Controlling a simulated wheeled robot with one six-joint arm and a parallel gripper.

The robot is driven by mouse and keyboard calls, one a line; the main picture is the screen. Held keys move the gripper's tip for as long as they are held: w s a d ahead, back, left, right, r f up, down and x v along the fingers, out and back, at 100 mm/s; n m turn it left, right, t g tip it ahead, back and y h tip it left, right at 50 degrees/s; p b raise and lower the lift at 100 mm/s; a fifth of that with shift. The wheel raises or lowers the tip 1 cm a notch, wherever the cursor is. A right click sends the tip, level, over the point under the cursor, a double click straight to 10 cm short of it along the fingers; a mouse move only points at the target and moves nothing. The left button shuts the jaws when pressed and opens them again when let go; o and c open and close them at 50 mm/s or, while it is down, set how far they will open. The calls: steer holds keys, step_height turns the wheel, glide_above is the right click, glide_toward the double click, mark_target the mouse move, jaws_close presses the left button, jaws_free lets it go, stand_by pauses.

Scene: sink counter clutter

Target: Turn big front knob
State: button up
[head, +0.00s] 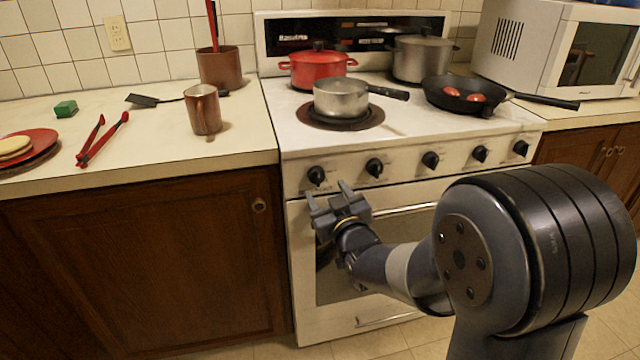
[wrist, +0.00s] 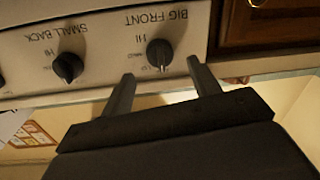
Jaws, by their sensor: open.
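The big front knob (head: 316,175) is the black knob at the left end of the stove's front panel in the head view. In the wrist view, where the lettering is upside down, the knob (wrist: 160,53) sits beside the label "BIG FRONT". My gripper (head: 326,191) is just below and in front of it, open and empty. In the wrist view the two fingertips (wrist: 160,69) are spread on either side of the knob's line. They appear short of the knob, and I see no contact.
A row of similar knobs continues right, starting with the small back knob (wrist: 68,67). The oven door handle (head: 405,209) is below the panel. A silver saucepan (head: 341,98), red pot (head: 318,68) and black skillet (head: 465,96) stand on the stove. A brown mug (head: 203,110) stands on the left counter.

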mark_target(320, 181)
steer(key=shift+x, duration=2.65)
steer(key=c, duration=1)
